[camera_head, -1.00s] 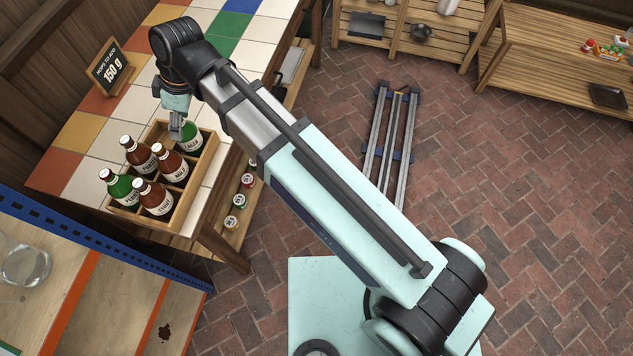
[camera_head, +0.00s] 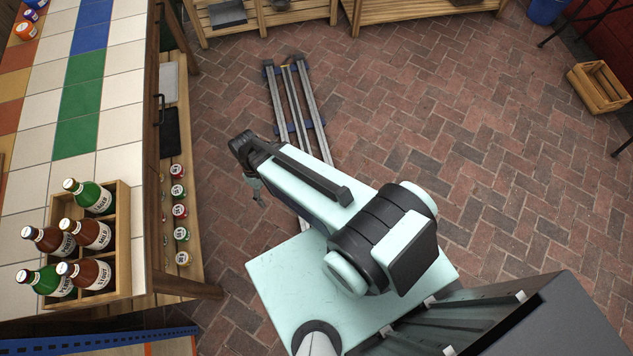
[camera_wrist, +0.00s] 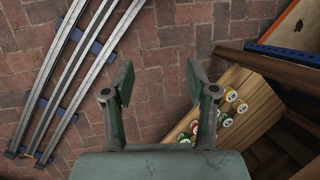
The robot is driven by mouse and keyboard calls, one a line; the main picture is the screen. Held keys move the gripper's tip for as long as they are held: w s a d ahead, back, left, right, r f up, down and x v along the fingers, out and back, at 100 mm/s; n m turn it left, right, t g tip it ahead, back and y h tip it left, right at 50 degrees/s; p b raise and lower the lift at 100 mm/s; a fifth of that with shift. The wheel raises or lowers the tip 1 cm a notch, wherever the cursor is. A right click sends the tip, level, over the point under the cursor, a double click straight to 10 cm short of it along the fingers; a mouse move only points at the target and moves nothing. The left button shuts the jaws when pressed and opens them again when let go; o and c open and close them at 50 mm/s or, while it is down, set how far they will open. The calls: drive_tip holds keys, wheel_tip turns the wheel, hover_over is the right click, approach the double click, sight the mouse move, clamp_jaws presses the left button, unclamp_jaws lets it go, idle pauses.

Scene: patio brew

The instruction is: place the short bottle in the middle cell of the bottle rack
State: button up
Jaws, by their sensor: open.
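A wooden divided crate (camera_head: 122,232) stands on the tiled table at the left of the head view. It holds several bottles: a green one (camera_head: 93,198) in the back right cell, brown ones in the middle row (camera_head: 92,234) and front right (camera_head: 90,274), and another green one (camera_head: 47,281) front left. The back left cell looks empty. I cannot tell which bottle is the short one, nor whether this crate is the bottle rack. My gripper (camera_head: 258,193) is right of the table, apart from the crate. In the wrist view its fingers (camera_wrist: 155,84) are open and empty above the floor.
Several bottle caps or cans (camera_head: 180,211) sit on the lower shelf of the tiled table (camera_head: 120,128). Metal rails (camera_head: 296,110) stand on the brick floor. A small wooden crate (camera_head: 600,86) lies at the far right.

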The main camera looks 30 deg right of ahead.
drive_tip(key=s+d+f+m+g, duration=0.1)
drive_tip(key=s+d+f, duration=0.3)
drive_tip(key=s, duration=0.4)
drive_tip(key=s+d+f+m+g, duration=0.1)
drive_tip(key=s+d+f+m, duration=0.3)
drive_tip(key=s, duration=0.5)
drive_tip(key=shift+s+d+f+g, duration=0.3)
drive_tip(key=shift+d+g, duration=0.1)
drive_tip(key=shift+d, duration=0.8)
